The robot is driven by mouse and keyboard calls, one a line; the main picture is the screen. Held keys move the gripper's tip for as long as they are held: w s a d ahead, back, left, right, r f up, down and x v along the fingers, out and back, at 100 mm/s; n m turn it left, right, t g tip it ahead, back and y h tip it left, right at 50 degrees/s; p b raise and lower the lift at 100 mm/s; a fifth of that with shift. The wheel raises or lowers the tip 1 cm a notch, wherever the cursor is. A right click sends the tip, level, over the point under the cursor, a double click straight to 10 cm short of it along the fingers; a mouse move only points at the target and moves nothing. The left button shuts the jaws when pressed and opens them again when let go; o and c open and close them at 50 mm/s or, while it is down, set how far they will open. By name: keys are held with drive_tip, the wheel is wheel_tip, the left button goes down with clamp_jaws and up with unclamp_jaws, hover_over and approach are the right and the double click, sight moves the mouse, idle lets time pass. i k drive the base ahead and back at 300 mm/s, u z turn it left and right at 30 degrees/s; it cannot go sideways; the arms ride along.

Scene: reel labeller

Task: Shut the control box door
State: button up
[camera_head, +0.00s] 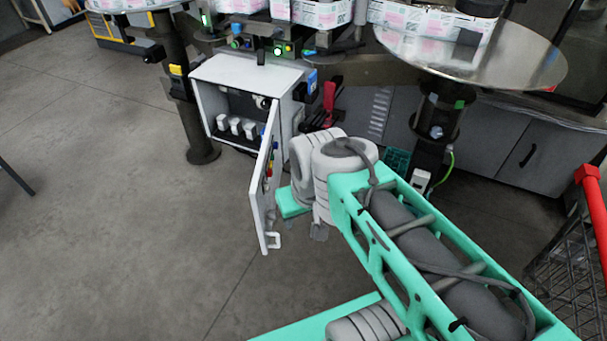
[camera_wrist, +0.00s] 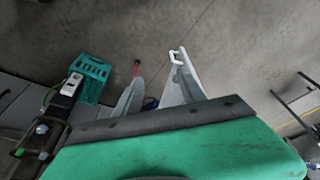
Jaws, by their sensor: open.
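The white control box (camera_head: 245,70) hangs under the machine, with its front open and several pale parts inside. Its door (camera_head: 264,195) stands swung wide open, sticking out toward me, with a white handle (camera_head: 274,240) near its lower outer end. In the wrist view the door (camera_wrist: 169,92) is a narrow white shape with the handle (camera_wrist: 176,57) at its tip. My gripper (camera_wrist: 158,92) is open, with one finger overlapping the door; I cannot tell if they touch. In the head view my gripper, mostly hidden by my wrist, is just right of the door.
A round metal table (camera_head: 525,62) is at the upper right, and a dark machine leg (camera_head: 203,150) stands left of the box. A teal crate (camera_wrist: 90,75) shows in the wrist view. A red-handled wire cart (camera_head: 570,270) is at the right. The floor left of the door is clear.

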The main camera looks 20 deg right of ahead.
sight(261, 202)
drive_tip(key=z, duration=1.3)
drive_tip(key=k, duration=1.15)
drive_tip(key=u, duration=1.55)
drive_tip(key=i, duration=1)
